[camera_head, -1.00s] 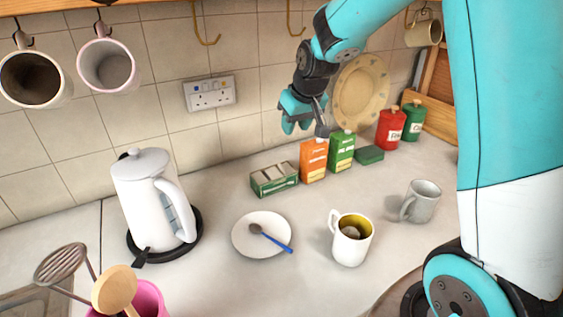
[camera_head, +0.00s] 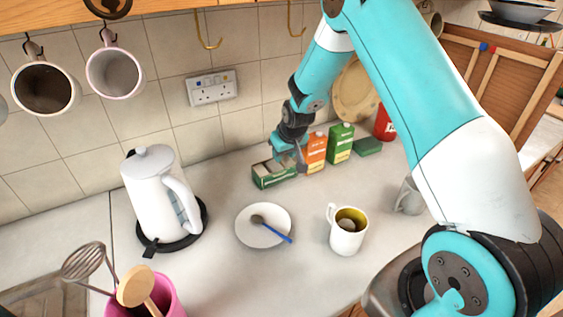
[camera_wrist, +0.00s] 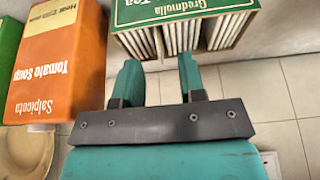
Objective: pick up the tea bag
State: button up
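The tea bags (camera_wrist: 182,38) stand in a row of pale upright edges inside the open green tea box (camera_wrist: 190,8). In the head view this box (camera_head: 270,178) lies on the counter near the tiled wall. My gripper (camera_wrist: 160,75) is open, its two teal fingers apart with nothing between them, pointing at the bags and short of them. In the head view my gripper (camera_head: 290,152) hangs at the right end of the box, in front of the orange carton. The bags are too small to make out there.
An orange soup carton (camera_head: 316,155) stands close to the right of the box, with a green carton (camera_head: 341,143) beyond it. In front are a white plate with a spoon (camera_head: 248,237), a mug (camera_head: 345,238) and a kettle (camera_head: 152,205).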

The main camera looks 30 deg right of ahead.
jog(key=shift+x, duration=0.95)
grip_shut()
jog(key=shift+s+f, duration=0.1)
